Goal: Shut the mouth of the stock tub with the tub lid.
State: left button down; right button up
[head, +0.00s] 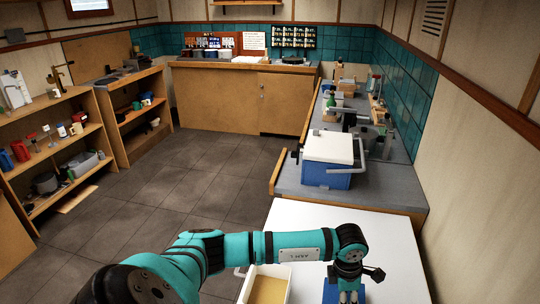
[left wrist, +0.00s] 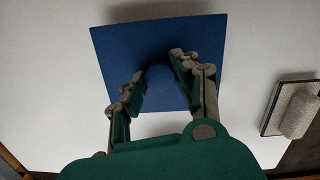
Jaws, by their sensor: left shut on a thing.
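The tub lid is a blue square plate (left wrist: 205,35) with a round blue knob, seen in the left wrist view. My left gripper (left wrist: 160,78) is shut on the knob, one finger on each side. In the head view the gripper (head: 348,292) is at the bottom edge over the white table, with part of the blue lid (head: 329,293) beside it. An open white tub with a tan inside, seemingly the stock tub (head: 288,273), stands left of the lid, cut off by the frame. The lid is apart from it. My right gripper is not in view.
A grey block-like thing (left wrist: 270,125) lies at the right in the left wrist view. Beyond the table, a blue box with a white top (head: 325,175) stands on the grey counter (head: 385,185).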

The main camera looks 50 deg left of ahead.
pick_arm(q)
jog(key=shift+r+p, duration=0.4)
jog(key=shift+r, duration=0.5)
jog(key=shift+r+p, duration=1.5)
jog(key=shift+r, duration=1)
